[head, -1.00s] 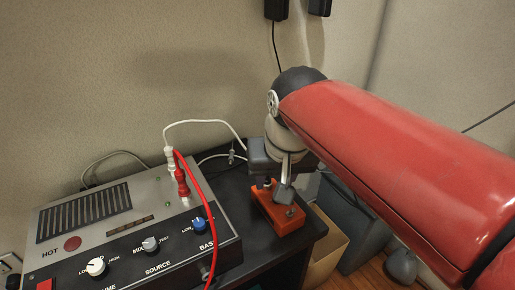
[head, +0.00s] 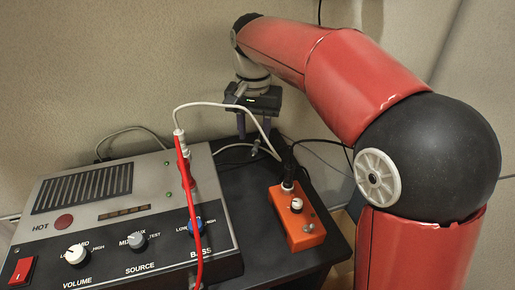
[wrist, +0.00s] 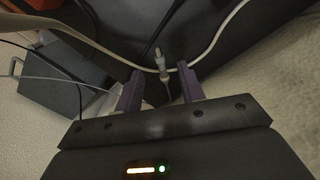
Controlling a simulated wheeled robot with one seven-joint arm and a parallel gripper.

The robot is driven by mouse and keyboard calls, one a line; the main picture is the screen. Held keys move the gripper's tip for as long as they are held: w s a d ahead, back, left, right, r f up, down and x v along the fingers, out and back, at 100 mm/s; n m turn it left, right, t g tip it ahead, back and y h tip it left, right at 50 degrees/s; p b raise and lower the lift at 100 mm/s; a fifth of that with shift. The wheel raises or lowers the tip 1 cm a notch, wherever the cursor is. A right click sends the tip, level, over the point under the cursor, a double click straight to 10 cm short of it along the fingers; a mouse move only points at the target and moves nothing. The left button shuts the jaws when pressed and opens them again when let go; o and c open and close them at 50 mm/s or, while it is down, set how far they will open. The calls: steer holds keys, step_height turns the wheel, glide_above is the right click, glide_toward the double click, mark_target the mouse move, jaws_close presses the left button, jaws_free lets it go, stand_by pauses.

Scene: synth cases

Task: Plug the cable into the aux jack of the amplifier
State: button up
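The amplifier (head: 150,190) is a grey and black box at the left in the head view. White and red plugs (head: 181,145) stand in its top panel; I cannot tell which socket is the aux jack. My gripper (head: 254,136) is open above the plug. In the wrist view, its purple fingers (wrist: 159,69) are on either side of the plug and cable, apart from them.
An orange pedal (head: 298,220) with a white knob and a black plug (head: 288,165) stands right of the amplifier. The black table (head: 245,190) is bare between them. The wall is close behind my gripper. A grey box (wrist: 50,85) shows in the wrist view.

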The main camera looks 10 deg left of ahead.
mark_target(254, 150)
step_height(254, 150, down, 4)
steer(key=shift+f+b, duration=0.15)
steer(key=shift+b, duration=0.25)
jaws_close()
